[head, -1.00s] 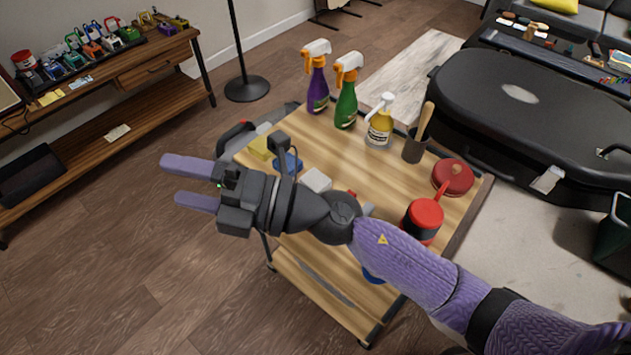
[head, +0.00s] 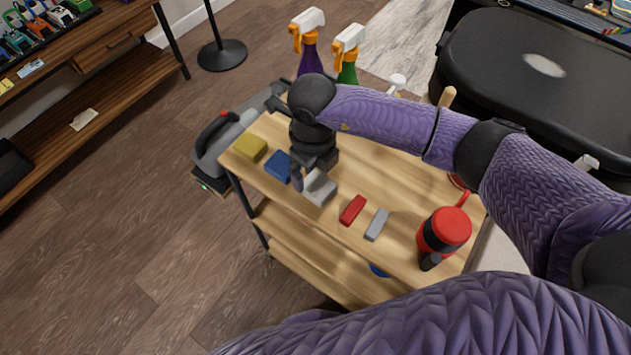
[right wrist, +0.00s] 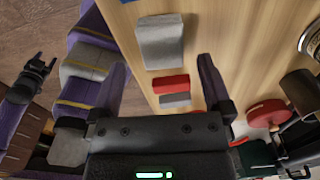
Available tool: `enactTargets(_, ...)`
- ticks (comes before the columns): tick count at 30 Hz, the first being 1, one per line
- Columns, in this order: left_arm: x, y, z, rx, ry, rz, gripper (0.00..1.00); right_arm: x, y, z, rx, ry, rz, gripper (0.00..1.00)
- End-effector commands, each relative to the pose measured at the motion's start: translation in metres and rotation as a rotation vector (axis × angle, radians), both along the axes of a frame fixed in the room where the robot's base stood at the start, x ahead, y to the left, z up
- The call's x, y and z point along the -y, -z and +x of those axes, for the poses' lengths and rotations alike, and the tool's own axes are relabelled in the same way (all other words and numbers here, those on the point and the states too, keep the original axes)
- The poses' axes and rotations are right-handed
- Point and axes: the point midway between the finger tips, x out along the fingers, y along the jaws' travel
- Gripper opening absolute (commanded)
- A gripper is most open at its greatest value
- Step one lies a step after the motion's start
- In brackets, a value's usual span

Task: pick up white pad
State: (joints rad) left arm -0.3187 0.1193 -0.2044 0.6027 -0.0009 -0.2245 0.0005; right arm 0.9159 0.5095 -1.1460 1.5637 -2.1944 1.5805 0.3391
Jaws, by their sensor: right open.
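The white pad (head: 320,191) lies on the wooden top of the cart, between a blue pad (head: 278,166) and a red block (head: 352,210). Its far part is hidden behind my right gripper (head: 304,181) in the head view. That gripper points down just above or beside the pad, and contact cannot be told. In the right wrist view the white pad (right wrist: 160,42) lies ahead between the spread fingers of my right gripper (right wrist: 157,65), with nothing held.
A yellow pad (head: 250,148) sits near the cart's left corner. A grey block (head: 377,224) and a red-black container (head: 443,232) stand to the right. Spray bottles (head: 347,52) stand along the back. The cart top's (head: 320,240) front edge is close to the pads.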

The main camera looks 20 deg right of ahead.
Motion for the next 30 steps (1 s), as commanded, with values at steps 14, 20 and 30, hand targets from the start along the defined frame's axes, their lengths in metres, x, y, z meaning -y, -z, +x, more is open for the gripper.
enactTargets(14,-0.018,0.016,-0.006,-0.016,0.002,0.031,0.59,0.006,0.049,-0.008,0.001,-0.001,0.003,1.00)
enactTargets(20,-0.018,0.016,-0.003,-0.012,0.003,0.029,0.59,0.006,0.049,-0.008,0.001,-0.001,0.003,0.58)
enactTargets(30,-0.016,0.017,-0.001,-0.008,0.006,0.025,0.59,0.006,0.049,-0.008,0.001,0.000,0.004,0.17)
